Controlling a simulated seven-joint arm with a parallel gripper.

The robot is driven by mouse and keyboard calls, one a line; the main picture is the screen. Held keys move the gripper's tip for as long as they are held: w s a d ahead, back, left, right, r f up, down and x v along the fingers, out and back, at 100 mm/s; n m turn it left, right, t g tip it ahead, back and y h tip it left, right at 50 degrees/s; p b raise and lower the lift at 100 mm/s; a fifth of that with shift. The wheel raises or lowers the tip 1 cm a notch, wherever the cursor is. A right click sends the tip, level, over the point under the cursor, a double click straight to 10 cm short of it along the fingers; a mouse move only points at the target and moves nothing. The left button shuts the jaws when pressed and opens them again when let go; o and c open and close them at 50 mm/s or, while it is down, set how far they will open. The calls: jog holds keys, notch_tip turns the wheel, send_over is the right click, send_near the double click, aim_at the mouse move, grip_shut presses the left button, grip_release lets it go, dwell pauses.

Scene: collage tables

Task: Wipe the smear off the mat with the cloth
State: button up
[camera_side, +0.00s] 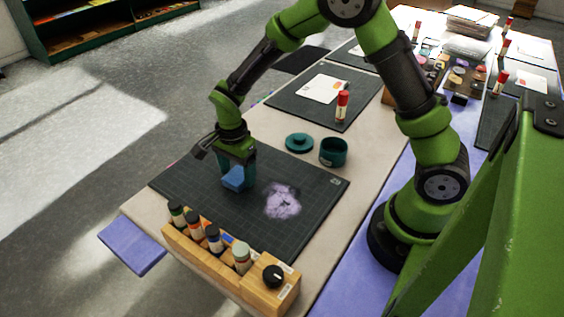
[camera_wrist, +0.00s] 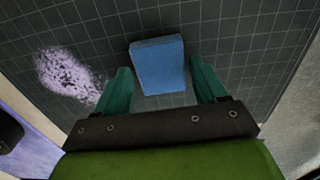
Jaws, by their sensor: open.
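A blue folded cloth (camera_side: 234,178) lies on the dark gridded cutting mat (camera_side: 190,195). In the wrist view the cloth (camera_wrist: 158,65) sits between and slightly ahead of my fingers, with a gap on each side. My gripper (camera_side: 236,172) is open and low over the mat, pointing down at the cloth. In the wrist view my gripper (camera_wrist: 160,88) shows two teal fingers spread apart. A pale purple smear (camera_side: 282,201) is on the mat, right of the cloth in the side view. The smear (camera_wrist: 68,73) is to the left of my fingers in the wrist view.
A wooden rack (camera_side: 215,258) with several paint bottles stands along the mat's near edge. A teal pot (camera_side: 334,151) and its teal lid (camera_side: 299,143) are beyond the mat. A second mat (camera_side: 300,92) holds a paper and a glue stick (camera_side: 342,105).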

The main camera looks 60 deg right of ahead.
aim_at(237, 175)
jog(key=c, duration=0.6)
jog(key=shift+r, duration=2.55)
jog(key=shift+c, duration=0.2)
